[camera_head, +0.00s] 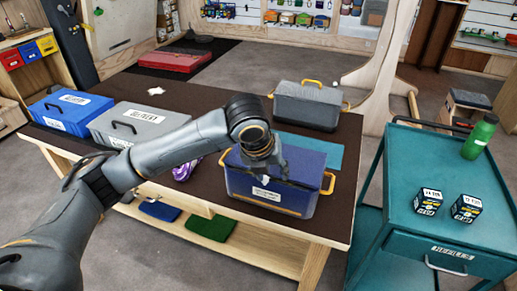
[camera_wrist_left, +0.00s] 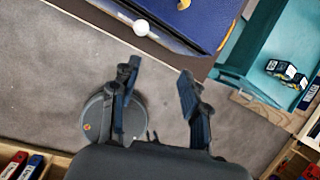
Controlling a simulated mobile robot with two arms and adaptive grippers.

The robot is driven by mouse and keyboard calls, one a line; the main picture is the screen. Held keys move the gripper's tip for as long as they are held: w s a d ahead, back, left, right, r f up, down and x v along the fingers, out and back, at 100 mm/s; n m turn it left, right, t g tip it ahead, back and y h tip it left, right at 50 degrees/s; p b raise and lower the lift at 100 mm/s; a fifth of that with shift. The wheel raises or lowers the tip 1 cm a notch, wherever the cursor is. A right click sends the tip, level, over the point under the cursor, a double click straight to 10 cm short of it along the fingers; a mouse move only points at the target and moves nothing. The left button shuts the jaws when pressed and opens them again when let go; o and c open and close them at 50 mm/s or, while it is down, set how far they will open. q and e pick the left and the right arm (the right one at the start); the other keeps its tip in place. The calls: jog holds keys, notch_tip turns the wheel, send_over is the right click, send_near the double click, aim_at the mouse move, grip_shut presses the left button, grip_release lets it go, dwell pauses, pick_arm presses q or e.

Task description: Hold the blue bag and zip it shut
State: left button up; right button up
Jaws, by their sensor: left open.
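The blue bag (camera_head: 294,202) stands upright on the dark-topped table in the head view, with yellow handles at its sides and a pale label on its front. Its edge also shows at the top of the left wrist view (camera_wrist_left: 208,22). A small white ball (camera_wrist_left: 141,27) sits at that edge, with a yellow part nearby. My left gripper (camera_head: 266,177) is in front of the bag's upper front and hides part of it. In the left wrist view its fingers (camera_wrist_left: 157,88) are apart with nothing between them. I cannot tell whether the zip is closed. My right gripper is not seen.
A grey bag (camera_head: 307,106) stands behind the blue bag. A grey case (camera_head: 120,123) and a blue case (camera_head: 70,108) stand at the left. A teal cart (camera_head: 400,192) at the right holds two small boxes and a green bottle (camera_head: 479,137). Purple rope lies left of the bag.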

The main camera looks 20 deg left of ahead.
aim_at(265, 176)
pick_arm(q)
jog(key=a+r+m+y, duration=0.1)
jog(key=a+r+m, duration=0.2)
jog(key=r, duration=0.1)
jog(key=x, duration=0.4)
jog(key=p+x, duration=0.1)
jog(key=x, duration=0.7)
jog(key=shift+w+a+r, duration=0.1)
jog(key=shift+w+a, duration=0.05)
jog(key=shift+w, duration=0.15)
jog(key=shift+w+f, duration=0.25)
jog(key=shift+f, duration=0.35)
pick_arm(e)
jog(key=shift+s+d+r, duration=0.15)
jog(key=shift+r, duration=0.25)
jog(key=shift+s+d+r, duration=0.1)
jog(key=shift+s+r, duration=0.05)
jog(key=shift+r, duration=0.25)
